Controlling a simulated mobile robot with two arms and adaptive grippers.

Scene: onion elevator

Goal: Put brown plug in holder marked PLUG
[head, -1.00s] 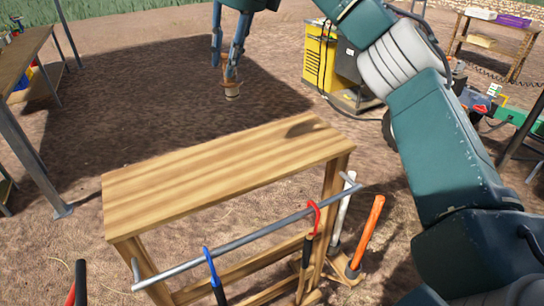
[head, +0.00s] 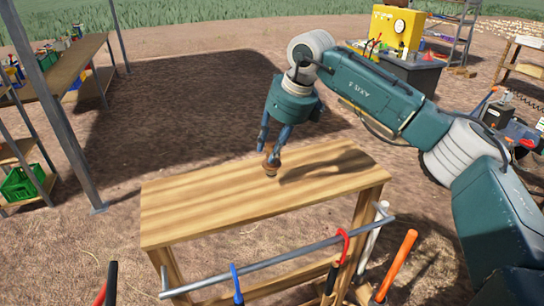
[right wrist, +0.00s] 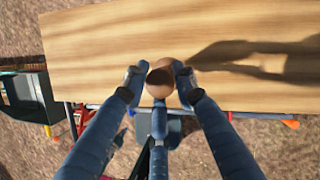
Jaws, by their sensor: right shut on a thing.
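The brown plug (head: 271,163) is a small rounded brown piece in the fingers of my right gripper (head: 270,148). In the head view it shows just above the far half of the wooden table top (head: 190,205); I cannot tell whether it touches the wood. In the right wrist view the plug (right wrist: 160,80) sits between the fingertips of my right gripper (right wrist: 158,80), with a dark hollow facing the camera. I see no holder marked PLUG in these views. My left gripper is not in view.
A metal rail (head: 285,255) with hanging blue- and red-handled tools runs along the table's front. An orange-handled tool (head: 398,263) stands at its right. Shelves with goods (head: 70,65) are at the left, a yellow machine (head: 397,28) at the back right. The table top is otherwise bare.

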